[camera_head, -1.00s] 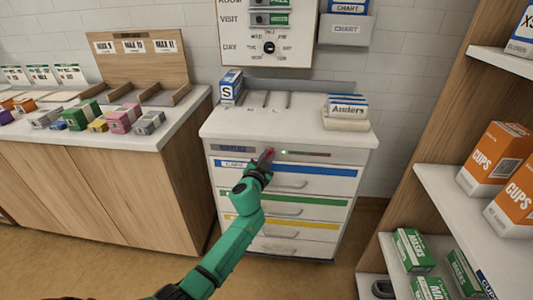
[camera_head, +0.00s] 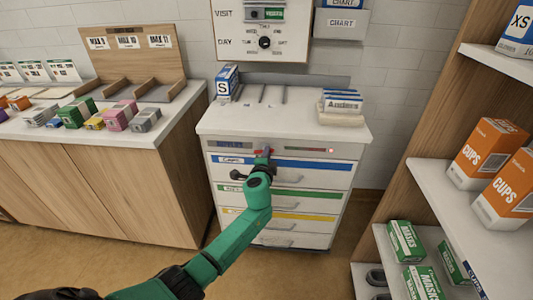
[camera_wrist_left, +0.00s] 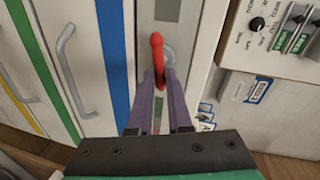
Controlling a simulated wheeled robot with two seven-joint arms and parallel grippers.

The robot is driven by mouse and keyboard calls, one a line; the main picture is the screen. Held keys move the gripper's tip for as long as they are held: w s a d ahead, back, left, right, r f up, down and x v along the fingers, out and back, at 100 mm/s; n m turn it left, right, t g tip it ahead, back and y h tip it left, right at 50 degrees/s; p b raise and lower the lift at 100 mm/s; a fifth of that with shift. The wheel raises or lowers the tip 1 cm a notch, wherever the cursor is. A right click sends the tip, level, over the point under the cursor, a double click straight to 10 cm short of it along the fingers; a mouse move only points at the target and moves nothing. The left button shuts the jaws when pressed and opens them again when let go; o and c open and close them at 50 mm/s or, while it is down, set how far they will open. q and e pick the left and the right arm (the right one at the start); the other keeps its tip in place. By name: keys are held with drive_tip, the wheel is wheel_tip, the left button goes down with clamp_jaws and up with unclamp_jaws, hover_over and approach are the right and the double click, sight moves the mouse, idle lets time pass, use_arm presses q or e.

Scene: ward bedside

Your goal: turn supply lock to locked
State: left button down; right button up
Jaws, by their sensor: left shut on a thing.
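The supply lock is a red lever (camera_head: 264,152) on the top front strip of the white drawer cart (camera_head: 215,180). It also shows in the wrist view (camera_wrist_left: 157,50), in front of a grey round plate. My left gripper (camera_head: 265,162) is at the lever, and its purple fingers (camera_wrist_left: 160,100) are shut on the lever's near end. The gripper hides part of the lock in the head view. To the right on the strip, a small red light (camera_head: 330,150) shows at the end of a dim greenish bar. My right gripper is not in view.
Drawer handles (camera_head: 290,179) stick out below the strip. The cart top holds a blue-white box (camera_head: 227,80) and a stack of labelled packs (camera_head: 342,105). A counter (camera_head: 100,165) stands left and a shelf unit (camera_head: 440,190) right. Floor is clear before the cart.

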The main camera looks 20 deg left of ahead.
use_arm(q)
drive_tip(key=shift+f+m, duration=0.15)
drive_tip(key=shift+m, duration=0.75)
drive_tip(key=c, duration=0.8)
unclamp_jaws()
drive_tip(key=shift+c, duration=0.2)
drive_tip(key=shift+s+d, duration=0.1)
drive_tip(key=p+v, duration=0.1)
drive_tip(key=v, duration=1.3)
drive_tip(key=shift+d, duration=0.25)
drive_tip(key=shift+s, duration=0.1)
